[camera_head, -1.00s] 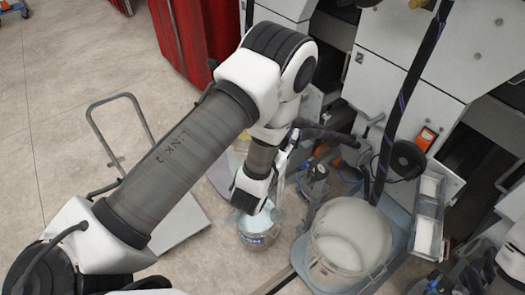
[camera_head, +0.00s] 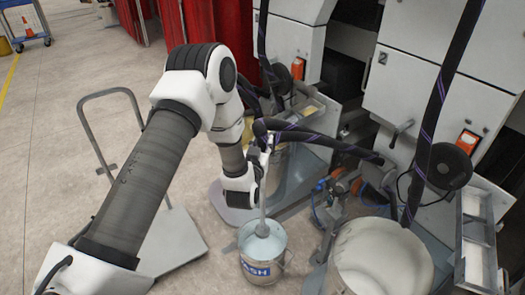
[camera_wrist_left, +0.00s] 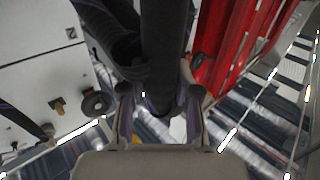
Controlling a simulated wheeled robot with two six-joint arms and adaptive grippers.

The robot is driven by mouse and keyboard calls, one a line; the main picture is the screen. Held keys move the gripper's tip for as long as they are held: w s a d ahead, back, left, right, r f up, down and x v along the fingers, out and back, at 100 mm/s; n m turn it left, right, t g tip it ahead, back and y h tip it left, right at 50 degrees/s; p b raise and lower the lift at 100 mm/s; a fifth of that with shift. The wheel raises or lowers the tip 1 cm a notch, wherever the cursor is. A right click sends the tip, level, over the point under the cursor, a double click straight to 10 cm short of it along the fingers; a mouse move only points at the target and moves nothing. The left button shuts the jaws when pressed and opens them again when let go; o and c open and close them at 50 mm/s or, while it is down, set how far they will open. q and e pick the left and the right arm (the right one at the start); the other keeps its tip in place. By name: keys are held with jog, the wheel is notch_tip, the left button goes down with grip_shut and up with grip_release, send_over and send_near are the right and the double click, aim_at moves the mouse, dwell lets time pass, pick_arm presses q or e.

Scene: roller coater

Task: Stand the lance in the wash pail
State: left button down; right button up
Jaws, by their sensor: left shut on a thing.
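The wash pail (camera_head: 258,270) is a small metal bucket on the floor, with blue lettering and pale blue contents. The lance (camera_head: 263,205) is a thin grey shaft, standing roughly upright, with its lower end within the pail's mouth. Whether it touches the bottom is hidden. My left gripper (camera_head: 263,164) is shut on the lance above the pail. In the left wrist view, a dark hose or handle (camera_wrist_left: 164,50) runs between the fingers of the left gripper (camera_wrist_left: 160,102). My right gripper is not in view.
A large whitish tub (camera_head: 385,262) stands right of the pail. Black hoses (camera_head: 320,140) run from the gripper area toward the white machine (camera_head: 420,85). Another bucket (camera_head: 278,160) stands behind the gripper. A flat cart (camera_head: 165,240) is at left; open floor (camera_head: 60,150) lies beyond it.

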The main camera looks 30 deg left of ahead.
aim_at(262, 206)
pick_arm(q)
jog(key=shift+r, duration=0.15)
notch_tip(262, 206, down, 25)
jog(key=b, duration=1.7)
jog(key=shift+b, duration=0.3)
jog(key=shift+f, duration=0.6)
jog(key=shift+f+b, duration=0.1)
jog(key=shift+b, duration=0.2)
jog(key=shift+f+b, duration=0.6)
jog(key=shift+f, duration=0.4)
jog(key=c, duration=0.7)
grip_release()
jog(key=shift+r, duration=0.1)
jog(key=shift+c, duration=0.2)
jog(key=shift+s, duration=0.1)
jog(key=shift+d, duration=0.1)
